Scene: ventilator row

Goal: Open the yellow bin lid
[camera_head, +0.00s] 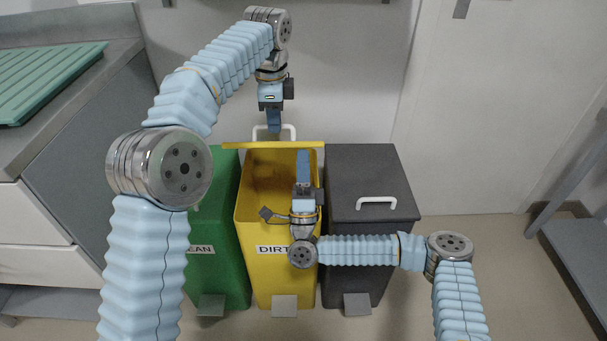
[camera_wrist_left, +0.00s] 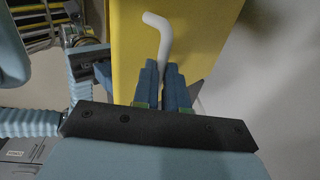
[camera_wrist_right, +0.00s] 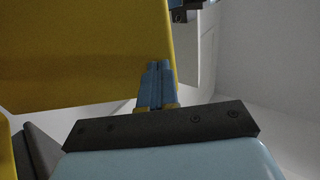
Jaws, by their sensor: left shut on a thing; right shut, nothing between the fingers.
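The yellow bin (camera_head: 246,225) stands in the middle of the row with its mouth open. Its yellow lid (camera_head: 240,145) is raised steeply at the back and shows nearly edge-on; its broad face fills much of the right wrist view (camera_wrist_right: 90,50). My left gripper (camera_head: 274,128) is shut on the white lid handle (camera_head: 290,132) behind the lid; the handle also shows between the fingers in the left wrist view (camera_wrist_left: 158,24). My right gripper (camera_head: 303,156) is shut and empty, over the bin's mouth close to the lid's inner side. Whether it touches the lid is unclear.
A green bin (camera_head: 228,240) stands at left and a dark grey bin (camera_head: 370,190) with its lid down at right, both close beside the yellow bin. A counter (camera_head: 125,55) is at the left, a grey shelf (camera_head: 580,250) at the right. A wall is behind.

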